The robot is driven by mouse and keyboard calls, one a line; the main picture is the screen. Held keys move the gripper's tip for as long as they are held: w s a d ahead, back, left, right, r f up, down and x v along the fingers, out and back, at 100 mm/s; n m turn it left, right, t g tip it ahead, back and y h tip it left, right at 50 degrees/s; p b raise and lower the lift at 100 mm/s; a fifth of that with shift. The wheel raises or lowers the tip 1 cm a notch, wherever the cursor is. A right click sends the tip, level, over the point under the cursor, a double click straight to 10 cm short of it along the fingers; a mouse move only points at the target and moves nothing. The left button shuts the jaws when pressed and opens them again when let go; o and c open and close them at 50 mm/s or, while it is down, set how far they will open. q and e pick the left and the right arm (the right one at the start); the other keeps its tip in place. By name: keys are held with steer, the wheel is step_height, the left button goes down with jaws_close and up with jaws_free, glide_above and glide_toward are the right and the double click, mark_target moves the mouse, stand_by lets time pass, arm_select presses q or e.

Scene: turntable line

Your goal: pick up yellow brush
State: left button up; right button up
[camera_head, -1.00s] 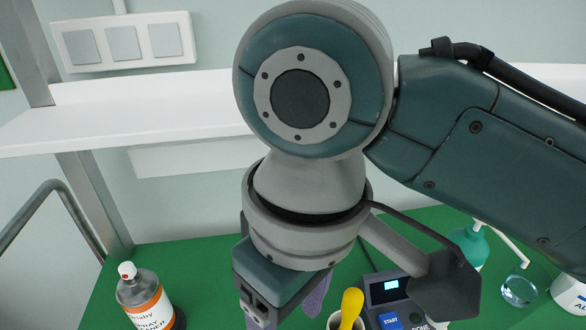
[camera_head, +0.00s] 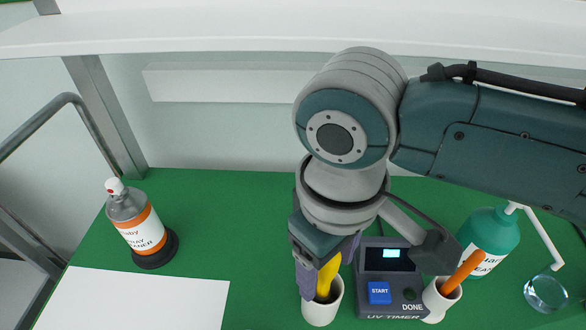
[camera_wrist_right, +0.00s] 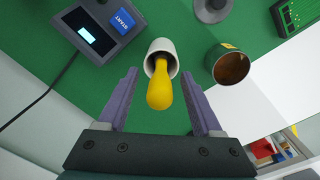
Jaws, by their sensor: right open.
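The yellow brush (camera_head: 328,276) stands handle up in a white cup (camera_head: 322,309) on the green bench. In the right wrist view the yellow handle (camera_wrist_right: 161,88) leans out of the cup (camera_wrist_right: 160,52) toward the camera. My right gripper (camera_head: 325,277) is above the cup, with its fingers on either side of the handle. In the right wrist view the fingers (camera_wrist_right: 162,95) are spread wide, with a gap on each side of the handle. My left gripper is not in view.
A UV timer (camera_head: 386,280) stands right of the cup. Beyond it are a second cup (camera_head: 437,300) with an orange handle (camera_head: 463,272) and a teal pump bottle (camera_head: 488,240). A spray bottle (camera_head: 138,228) stands left.

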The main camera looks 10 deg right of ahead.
steer(key=shift+f, duration=0.75)
jaws_close()
